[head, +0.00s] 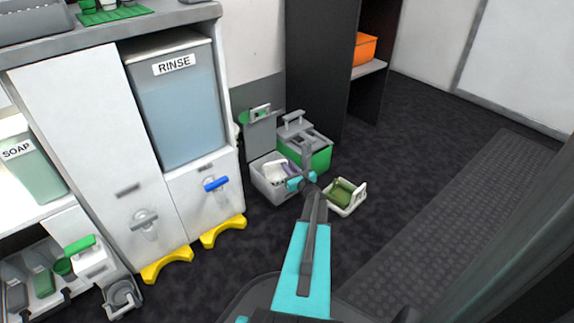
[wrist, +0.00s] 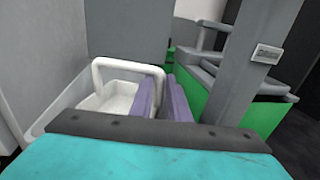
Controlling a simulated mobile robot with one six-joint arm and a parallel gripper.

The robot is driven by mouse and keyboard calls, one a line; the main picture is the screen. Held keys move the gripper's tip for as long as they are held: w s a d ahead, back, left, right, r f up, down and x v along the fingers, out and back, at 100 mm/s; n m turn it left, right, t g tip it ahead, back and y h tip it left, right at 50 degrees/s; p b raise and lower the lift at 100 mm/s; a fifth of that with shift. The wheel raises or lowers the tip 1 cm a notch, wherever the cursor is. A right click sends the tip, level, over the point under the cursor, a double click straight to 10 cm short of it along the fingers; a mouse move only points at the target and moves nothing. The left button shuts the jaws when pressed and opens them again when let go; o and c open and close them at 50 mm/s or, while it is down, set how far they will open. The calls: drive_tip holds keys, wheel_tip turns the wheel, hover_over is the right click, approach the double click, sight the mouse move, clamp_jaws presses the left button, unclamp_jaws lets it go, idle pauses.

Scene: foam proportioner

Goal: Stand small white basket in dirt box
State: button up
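A small white basket (wrist: 118,98) with a hoop handle stands inside an open pale box (wrist: 60,125) in the wrist view. Purple pieces (wrist: 165,102) stand beside it on the right. In the head view the pale box (head: 272,190) is on the floor with its grey lid (head: 260,135) raised; contents are small and partly hidden. Another white basket (head: 358,202) with a green filling sits on the floor to its right. No box has a readable dirt label. My gripper (head: 300,183) is at the box's right side; its fingers cannot be made out clearly.
A green box (head: 320,158) with a grey lid stands behind the pale box, close to my gripper. A white cabinet with the RINSE tank (head: 178,105) and yellow feet (head: 222,231) is on the left. Dark floor (head: 420,130) is open to the right.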

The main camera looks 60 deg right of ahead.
drive_tip(key=shift+o, duration=1.1)
drive_tip(key=shift+r, duration=0.1)
drive_tip(key=shift+r+p, duration=0.35)
drive_tip(key=shift+r, duration=0.1)
drive_tip(key=shift+s+a+r, duration=0.1)
drive_tip(key=shift+s+r, duration=0.1)
drive_tip(key=p+v, duration=0.5)
drive_tip(key=v, duration=0.6)
drive_tip(key=shift+s+f, duration=0.25)
drive_tip(key=shift+s, duration=0.05)
drive_tip(key=shift+a, duration=0.1)
